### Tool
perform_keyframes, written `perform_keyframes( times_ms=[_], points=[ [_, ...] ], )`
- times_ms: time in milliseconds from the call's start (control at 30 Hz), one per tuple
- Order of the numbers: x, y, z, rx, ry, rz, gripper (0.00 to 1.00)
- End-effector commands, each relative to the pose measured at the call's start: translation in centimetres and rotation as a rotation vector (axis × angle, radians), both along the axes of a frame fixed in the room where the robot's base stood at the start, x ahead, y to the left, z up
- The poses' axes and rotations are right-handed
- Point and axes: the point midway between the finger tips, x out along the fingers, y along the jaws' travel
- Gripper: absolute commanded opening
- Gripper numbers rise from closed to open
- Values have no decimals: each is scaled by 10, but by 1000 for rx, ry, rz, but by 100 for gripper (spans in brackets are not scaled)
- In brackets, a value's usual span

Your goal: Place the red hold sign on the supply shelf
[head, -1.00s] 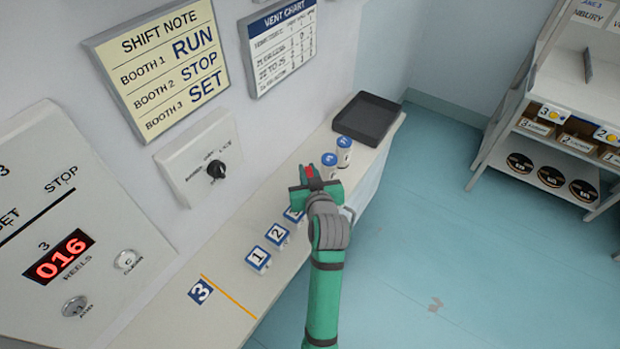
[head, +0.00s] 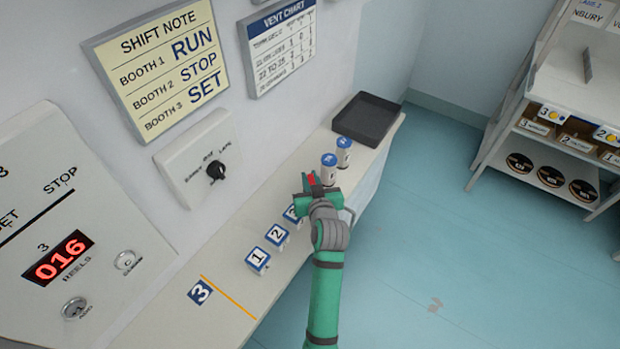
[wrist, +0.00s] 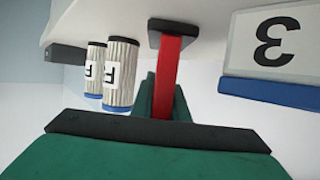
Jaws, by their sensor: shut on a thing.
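The red hold sign (wrist: 168,75) shows in the wrist view as a narrow red strip with a dark foot, seen upside down. In the head view only a small red part (head: 311,179) shows at my gripper. My gripper (head: 316,190) is shut on the sign, over the wall counter, between the numbered blocks and two canisters. The fingers (wrist: 162,100) lie around the red strip. I cannot tell whether the foot touches the counter. A white rack (head: 545,92), likely the supply shelf, stands at the far right, apart from my gripper.
Two blue-capped canisters (head: 329,168) stand just beyond my gripper. Numbered blocks (head: 258,261) line the counter (head: 215,262) nearer me. A dark tray (head: 367,118) sits at its far end. The rack holds bins and dark discs. The blue floor (head: 440,220) between is clear.

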Motion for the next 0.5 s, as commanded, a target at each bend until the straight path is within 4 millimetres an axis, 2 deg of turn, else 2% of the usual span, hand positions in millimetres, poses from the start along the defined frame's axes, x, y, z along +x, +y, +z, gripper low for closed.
perform_keyframes(
  times_ms=[33, 67, 100, 500],
  points=[
    [0, 0, -2, 0, 0, 0, 0],
    [0, 0, -1, 0, 0, 0, 21],
    [0, 0, -1, 0, 0, 0, 31],
    [-1, 0, 3, 0, -1, -1, 33]
  ],
)
